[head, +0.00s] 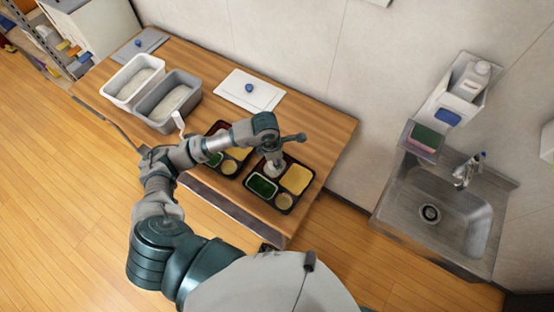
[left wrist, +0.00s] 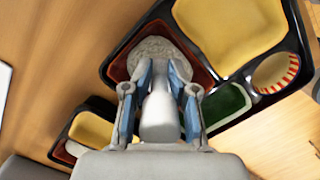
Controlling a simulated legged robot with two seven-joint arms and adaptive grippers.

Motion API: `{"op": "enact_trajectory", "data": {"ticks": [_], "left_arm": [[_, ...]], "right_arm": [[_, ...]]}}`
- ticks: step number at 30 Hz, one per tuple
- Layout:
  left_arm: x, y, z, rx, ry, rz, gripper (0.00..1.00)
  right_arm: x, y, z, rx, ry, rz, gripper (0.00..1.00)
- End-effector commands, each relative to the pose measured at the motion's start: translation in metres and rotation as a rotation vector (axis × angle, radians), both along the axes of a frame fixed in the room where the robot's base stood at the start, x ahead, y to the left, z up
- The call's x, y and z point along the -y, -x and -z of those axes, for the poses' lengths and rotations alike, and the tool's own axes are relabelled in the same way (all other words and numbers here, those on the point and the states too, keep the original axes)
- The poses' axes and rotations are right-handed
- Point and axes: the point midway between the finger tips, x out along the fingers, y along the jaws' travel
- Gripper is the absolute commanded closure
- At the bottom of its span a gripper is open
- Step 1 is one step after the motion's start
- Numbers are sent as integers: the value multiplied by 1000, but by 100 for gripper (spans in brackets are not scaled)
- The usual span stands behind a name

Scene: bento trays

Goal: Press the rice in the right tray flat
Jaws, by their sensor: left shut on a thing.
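The right tray (head: 281,186) is black, with a yellow food (head: 297,179), a green food (head: 262,187) and a small cup (head: 284,201). In the left wrist view the rice (left wrist: 158,50) is a rough pale mound in the tray's reddish-brown compartment. My left gripper (head: 273,156) is over that compartment. It is shut on a light grey rounded tool (left wrist: 159,118), which points down at the rice. The gripper and tool partly hide the rice, and I cannot tell whether the tool touches it. My right gripper is not in view.
The left tray (head: 218,128) stands close beside, partly behind my arm. A white bin (head: 118,92) and a grey bin (head: 153,117) with a white-handled utensil (head: 179,121) stand to the left. A white lid (head: 266,98) lies behind. A sink (head: 450,215) is right of the table.

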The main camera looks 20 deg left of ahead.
Motion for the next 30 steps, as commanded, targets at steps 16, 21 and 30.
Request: {"op": "enact_trajectory", "data": {"ticks": [16, 21, 30], "left_arm": [[0, 0, -4, 0, 0, 0, 100], [0, 0, -19, 2, 0, 1, 100], [0, 0, -46, 2, 0, 0, 100]], "right_arm": [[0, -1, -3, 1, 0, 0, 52], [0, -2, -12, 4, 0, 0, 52], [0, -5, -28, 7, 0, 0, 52]]}}
